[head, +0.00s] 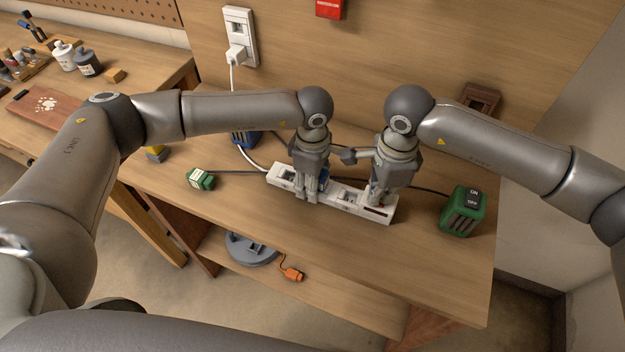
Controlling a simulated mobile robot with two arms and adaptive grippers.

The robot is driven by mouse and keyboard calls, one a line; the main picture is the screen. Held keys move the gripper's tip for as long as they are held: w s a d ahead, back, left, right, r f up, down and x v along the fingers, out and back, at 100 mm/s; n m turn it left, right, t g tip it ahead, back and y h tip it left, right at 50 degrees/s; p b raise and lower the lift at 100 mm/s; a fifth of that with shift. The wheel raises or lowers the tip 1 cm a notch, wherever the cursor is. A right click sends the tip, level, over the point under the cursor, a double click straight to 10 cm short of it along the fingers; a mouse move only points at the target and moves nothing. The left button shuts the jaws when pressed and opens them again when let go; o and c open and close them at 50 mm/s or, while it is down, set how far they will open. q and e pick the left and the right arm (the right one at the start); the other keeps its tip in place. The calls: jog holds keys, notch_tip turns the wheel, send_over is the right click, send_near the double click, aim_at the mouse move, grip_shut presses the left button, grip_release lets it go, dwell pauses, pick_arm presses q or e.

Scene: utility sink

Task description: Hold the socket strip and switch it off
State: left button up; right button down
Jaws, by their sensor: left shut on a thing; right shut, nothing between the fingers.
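The white socket strip (349,199) lies on the wooden workbench, running from centre left to lower right. Its white cord leads up to a plug in the wall socket. My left gripper (310,196) is shut on the strip near its left half, fingers pointing down. My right gripper (378,199) is shut and empty, with its fingertips at the strip's right end, beside a small red part (379,208) that looks like the switch. The fingers partly cover that end, so I cannot tell the switch's position or whether they touch it.
A green box marked ON and OFF (462,212) stands right of the strip. A green plug (201,179) lies to the left, and a blue object (243,137) lies behind. Dark cords run behind the strip. The bench (420,262) is clear in front.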

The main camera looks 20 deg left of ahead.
jog(key=shift+s, duration=0.1)
jog(key=shift+r, duration=3.4)
pick_arm(q)
jog(key=o, duration=1.4)
